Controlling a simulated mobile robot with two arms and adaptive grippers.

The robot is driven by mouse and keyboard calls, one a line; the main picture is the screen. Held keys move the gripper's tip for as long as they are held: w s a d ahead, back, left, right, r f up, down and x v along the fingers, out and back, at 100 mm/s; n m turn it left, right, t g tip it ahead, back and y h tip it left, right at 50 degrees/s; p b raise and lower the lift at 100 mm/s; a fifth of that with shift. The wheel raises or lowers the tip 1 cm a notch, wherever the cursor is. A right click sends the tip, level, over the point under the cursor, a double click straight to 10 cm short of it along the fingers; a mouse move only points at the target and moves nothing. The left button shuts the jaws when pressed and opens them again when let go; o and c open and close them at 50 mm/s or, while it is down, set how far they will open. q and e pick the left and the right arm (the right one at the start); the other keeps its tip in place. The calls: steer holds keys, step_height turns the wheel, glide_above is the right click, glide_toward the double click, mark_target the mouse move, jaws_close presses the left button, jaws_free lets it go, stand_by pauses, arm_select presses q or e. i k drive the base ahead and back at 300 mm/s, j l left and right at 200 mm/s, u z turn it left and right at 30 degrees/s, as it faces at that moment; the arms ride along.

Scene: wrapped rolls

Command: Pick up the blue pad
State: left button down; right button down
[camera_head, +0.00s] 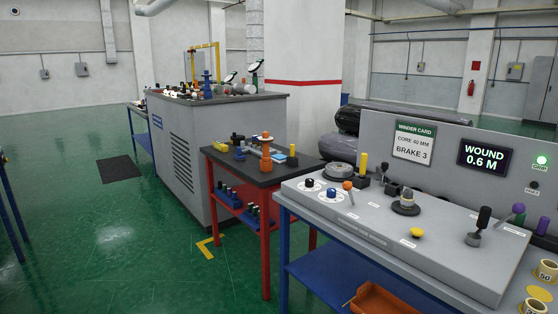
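A small light blue pad (280,157) lies on the dark top of the red-legged table (235,160). It sits just right of an orange upright part (266,148) and close to a yellow post (292,152). The orange part and nearby items stand close around the pad. Neither of my grippers shows in the head view.
A grey console (400,240) with knobs and levers stands in front at right, on a blue frame. A large grey cabinet (200,150) stands behind the red table. An orange bin (385,300) is at the bottom. Green floor (120,240) is open at left.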

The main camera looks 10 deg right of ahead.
mark_target(239, 157)
steer(key=i+u, duration=0.2)
steer(key=i, duration=0.55)
steer(key=i+u, duration=0.15)
steer(key=i, duration=0.6)
steer(key=l, duration=0.05)
